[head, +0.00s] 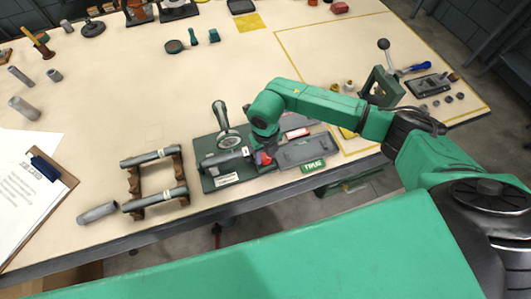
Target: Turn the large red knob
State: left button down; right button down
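A small patch of red, which looks like the red knob (264,158), shows at the right end of a grey cylinder on a dark green base plate (208,184). My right gripper (262,147) points down right at this red part, and its hand hides most of it. The fingers are too small and covered to tell whether they are open or shut, or whether they touch the knob. My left gripper is not in view.
A round gauge (229,139) and an upright lever (219,112) stand on the plate's back. A grey tray (302,151) lies to the right. Tubes on brown stands (150,157) and a clipboard (58,180) are left.

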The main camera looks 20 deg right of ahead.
jog(key=shift+f+n+b, duration=0.15)
jog(key=shift+n+b, duration=0.55)
jog(key=shift+b, duration=0.35)
jog(key=n+b, duration=0.4)
jog(key=b, duration=0.1)
jog(key=shift+w+f+b, duration=0.1)
jog(key=shift+b, duration=0.3)
jog(key=shift+r+n+b, duration=0.3)
jog(key=shift+n+b, duration=0.9)
jog(key=shift+n, duration=0.1)
jog(key=shift+c, duration=1.9)
grip_release()
